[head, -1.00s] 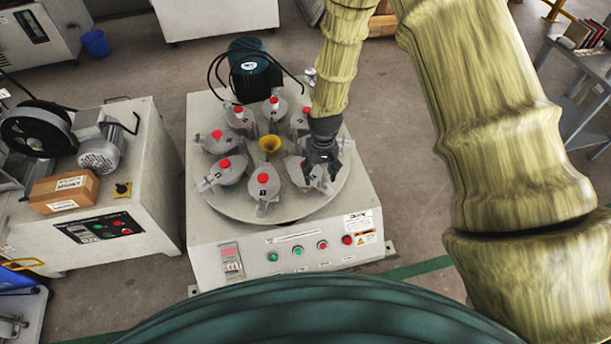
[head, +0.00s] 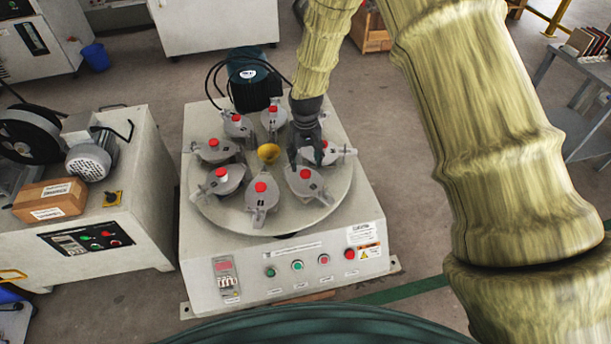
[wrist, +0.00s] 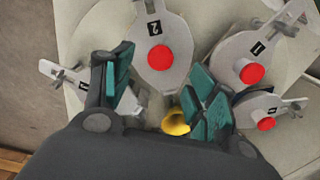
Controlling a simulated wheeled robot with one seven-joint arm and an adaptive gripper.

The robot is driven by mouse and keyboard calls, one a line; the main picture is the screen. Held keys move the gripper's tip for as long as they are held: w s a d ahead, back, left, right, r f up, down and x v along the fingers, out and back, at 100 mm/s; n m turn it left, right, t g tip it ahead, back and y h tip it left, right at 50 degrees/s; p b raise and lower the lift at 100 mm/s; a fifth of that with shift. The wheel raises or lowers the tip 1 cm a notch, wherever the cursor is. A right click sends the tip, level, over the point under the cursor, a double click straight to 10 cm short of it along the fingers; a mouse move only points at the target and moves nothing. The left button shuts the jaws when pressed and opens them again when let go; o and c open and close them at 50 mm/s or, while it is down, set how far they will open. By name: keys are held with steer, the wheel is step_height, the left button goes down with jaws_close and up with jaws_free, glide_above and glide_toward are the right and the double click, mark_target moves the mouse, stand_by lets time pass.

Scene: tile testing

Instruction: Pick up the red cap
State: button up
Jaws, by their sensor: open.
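Several red caps sit on grey holders around a round turntable (head: 225,215) on a machine. In the head view, one red cap (head: 305,173) is just below my gripper (head: 306,152), and another red cap (head: 260,186) is at the front. In the wrist view, my gripper (wrist: 160,92) is open and empty, with one teal-padded finger on each side. A red cap (wrist: 157,59) on the holder marked 2 shows in the gap between the fingers. Further red caps (wrist: 252,73) show to the right, outside the fingers. I cannot tell how high the fingers are above the caps.
A yellow funnel-like piece (head: 268,153) stands at the turntable's centre; in the wrist view it is beside the right finger. A dark motor (head: 252,80) with cables stands behind. Holder clamps stick out around the rim. Another machine (head: 100,215) stands to the left, with floor between.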

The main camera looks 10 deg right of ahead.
mark_target(305, 172)
steer(key=shift+w+f+b, duration=0.1)
steer(key=shift+f+b, duration=0.7)
steer(key=shift+f, duration=1.8)
steer(key=c, duration=0.7)
